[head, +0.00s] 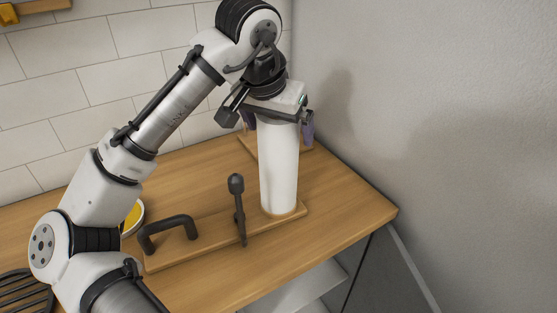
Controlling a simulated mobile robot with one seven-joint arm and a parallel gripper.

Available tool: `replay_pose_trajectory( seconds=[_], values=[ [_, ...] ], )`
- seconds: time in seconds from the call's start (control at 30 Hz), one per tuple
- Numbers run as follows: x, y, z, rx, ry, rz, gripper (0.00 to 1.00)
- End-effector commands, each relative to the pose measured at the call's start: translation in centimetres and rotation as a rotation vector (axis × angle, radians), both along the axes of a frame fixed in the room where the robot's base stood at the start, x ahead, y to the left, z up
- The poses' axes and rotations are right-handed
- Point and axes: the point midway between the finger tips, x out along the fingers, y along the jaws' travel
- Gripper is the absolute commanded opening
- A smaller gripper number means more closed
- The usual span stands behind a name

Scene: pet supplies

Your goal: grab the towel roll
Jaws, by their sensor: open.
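The towel roll (279,170) is a white upright cylinder standing near the right end of a wooden board on the counter. My gripper (277,119) is above it, pointing down, with its jaws spread at the top of the roll. The gripper hides the roll's top end. I cannot tell whether the fingers touch the roll.
The wooden board (192,247) also bears a dark curved handle (168,232) and a dark upright lever (238,207). A bowl with something yellow (132,217) is partly behind my arm. A grey wall (430,130) closes the right side. The counter front (330,236) is clear.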

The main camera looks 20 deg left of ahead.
Motion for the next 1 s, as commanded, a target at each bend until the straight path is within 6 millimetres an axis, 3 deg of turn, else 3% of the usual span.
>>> replay_pose_trajectory(
  seconds=[0.07,0.53,1.0],
  values=[
    [0.0,0.0,0.0,0.0,0.0,0.0,0.97],
    [0.0,0.0,0.1,0.0,0.0,0.0,0.35],
    [0.4,0.0,1.1,-0.001,0.0,-0.001,0.34]
  ],
)
